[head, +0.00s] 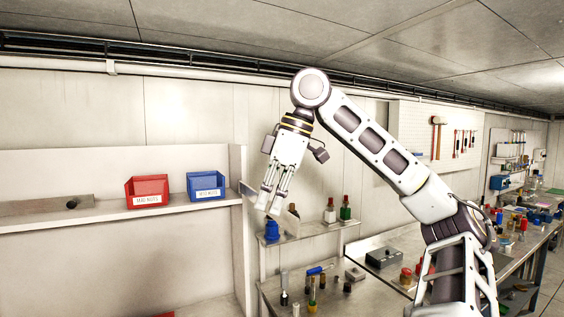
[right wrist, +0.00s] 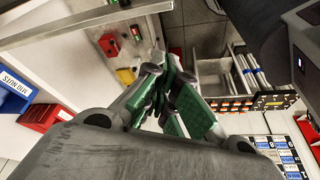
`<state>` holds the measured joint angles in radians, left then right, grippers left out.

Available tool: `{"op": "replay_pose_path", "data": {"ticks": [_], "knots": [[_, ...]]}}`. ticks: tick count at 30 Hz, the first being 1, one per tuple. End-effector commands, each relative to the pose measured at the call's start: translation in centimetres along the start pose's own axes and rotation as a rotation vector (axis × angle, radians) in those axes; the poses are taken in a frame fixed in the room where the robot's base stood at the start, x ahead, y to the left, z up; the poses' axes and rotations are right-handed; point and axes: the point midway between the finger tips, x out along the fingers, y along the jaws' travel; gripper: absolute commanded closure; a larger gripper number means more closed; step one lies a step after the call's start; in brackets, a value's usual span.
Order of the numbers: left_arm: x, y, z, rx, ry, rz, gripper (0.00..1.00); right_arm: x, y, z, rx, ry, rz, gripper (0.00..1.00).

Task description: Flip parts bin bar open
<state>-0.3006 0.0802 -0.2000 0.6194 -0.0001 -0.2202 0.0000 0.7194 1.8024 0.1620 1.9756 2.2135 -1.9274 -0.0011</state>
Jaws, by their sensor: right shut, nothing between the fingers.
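A red parts bin (head: 147,190) and a blue parts bin (head: 206,186) stand side by side on the left wall shelf, each with a white label. A grey-brown bar (head: 45,205) with a dark knob lies along the shelf front, left of the red bin. My right gripper (head: 268,207) is raised, pointing down, to the right of the blue bin and apart from it. It is shut and empty. In the right wrist view, its green-padded fingers (right wrist: 160,82) are together, with the blue bin (right wrist: 15,88) and red bin (right wrist: 40,113) at the left. My left gripper is not in view.
The shelf (head: 130,215) ends at an upright side panel (head: 238,205) near my right gripper. A small rack (head: 310,229) with bottles stands beyond it. A workbench (head: 340,290) with tools and a dark box (head: 384,257) lies below. Open air is in front of the bins.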

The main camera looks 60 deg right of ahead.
Motion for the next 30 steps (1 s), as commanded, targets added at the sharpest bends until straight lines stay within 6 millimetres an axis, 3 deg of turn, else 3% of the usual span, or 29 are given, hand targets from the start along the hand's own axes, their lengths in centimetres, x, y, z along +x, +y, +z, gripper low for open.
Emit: {"op": "replay_pose_path", "data": {"ticks": [21,30], "knots": [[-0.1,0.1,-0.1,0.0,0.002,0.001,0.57,-6.8,1.1,-0.3,0.001,-0.001,0.0,1.0],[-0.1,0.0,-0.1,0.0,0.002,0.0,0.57,-7.8,1.2,-0.3,-0.002,0.0,0.001,1.0]]}}
